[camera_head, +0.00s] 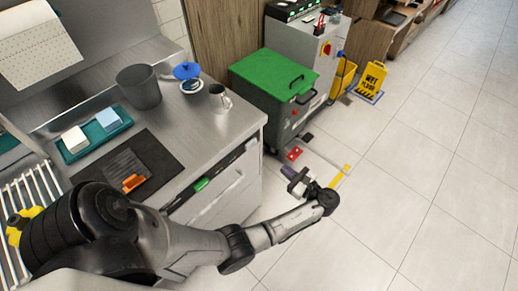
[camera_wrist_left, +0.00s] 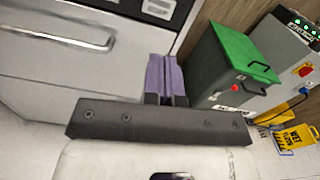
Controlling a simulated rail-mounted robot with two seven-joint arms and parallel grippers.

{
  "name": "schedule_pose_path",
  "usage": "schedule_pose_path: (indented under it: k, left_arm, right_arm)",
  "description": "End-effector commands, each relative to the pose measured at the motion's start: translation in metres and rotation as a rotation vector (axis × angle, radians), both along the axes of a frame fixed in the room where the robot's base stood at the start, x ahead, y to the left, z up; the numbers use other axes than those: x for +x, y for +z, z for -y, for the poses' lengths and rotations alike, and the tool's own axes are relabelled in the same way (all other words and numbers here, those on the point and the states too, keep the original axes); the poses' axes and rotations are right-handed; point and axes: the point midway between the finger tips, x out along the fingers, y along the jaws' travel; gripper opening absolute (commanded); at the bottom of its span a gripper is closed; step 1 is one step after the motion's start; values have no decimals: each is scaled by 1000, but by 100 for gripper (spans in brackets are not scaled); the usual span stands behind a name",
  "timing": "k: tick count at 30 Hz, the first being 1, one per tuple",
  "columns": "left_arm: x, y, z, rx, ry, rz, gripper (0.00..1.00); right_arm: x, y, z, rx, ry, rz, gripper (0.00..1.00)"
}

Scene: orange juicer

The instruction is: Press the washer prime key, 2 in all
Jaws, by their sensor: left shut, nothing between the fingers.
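No key labelled as the washer prime key can be made out. A grey control cabinet (camera_head: 308,45) at the back carries a red switch (camera_head: 327,48) and a black unit with small green lights (camera_head: 290,9) on top. The red switch also shows at the right of the left wrist view (camera_wrist_left: 303,71), with the lit unit (camera_wrist_left: 302,27) above it. My left gripper (camera_head: 291,174) is shut and empty, out beyond the counter's right end and well short of the cabinet. Its purple fingers (camera_wrist_left: 163,78) touch nothing visible. My right gripper is in neither view.
A green-lidded grey bin (camera_head: 275,75) stands between the counter (camera_head: 185,125) and the cabinet. A yellow bucket (camera_head: 343,77) and wet-floor sign (camera_head: 371,80) stand to the right. A red pad (camera_head: 294,153) lies on the floor. The tiled floor at right is clear.

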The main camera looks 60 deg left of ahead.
Motion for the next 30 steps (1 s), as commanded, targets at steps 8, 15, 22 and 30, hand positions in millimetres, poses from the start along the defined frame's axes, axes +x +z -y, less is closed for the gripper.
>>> schedule_pose_path:
  k: [8,15,22,30]
  left_arm:
    - [-1,0,0,-40,4,-126,0]
    - [-1,0,0,-42,4,-133,0]
    - [-2,0,-4,-42,4,-132,0]
    - [-14,-1,-42,-41,5,-132,0]
  right_arm:
    - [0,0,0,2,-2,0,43]
    - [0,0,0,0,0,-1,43]
    - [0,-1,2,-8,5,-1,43]
    - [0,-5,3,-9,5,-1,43]
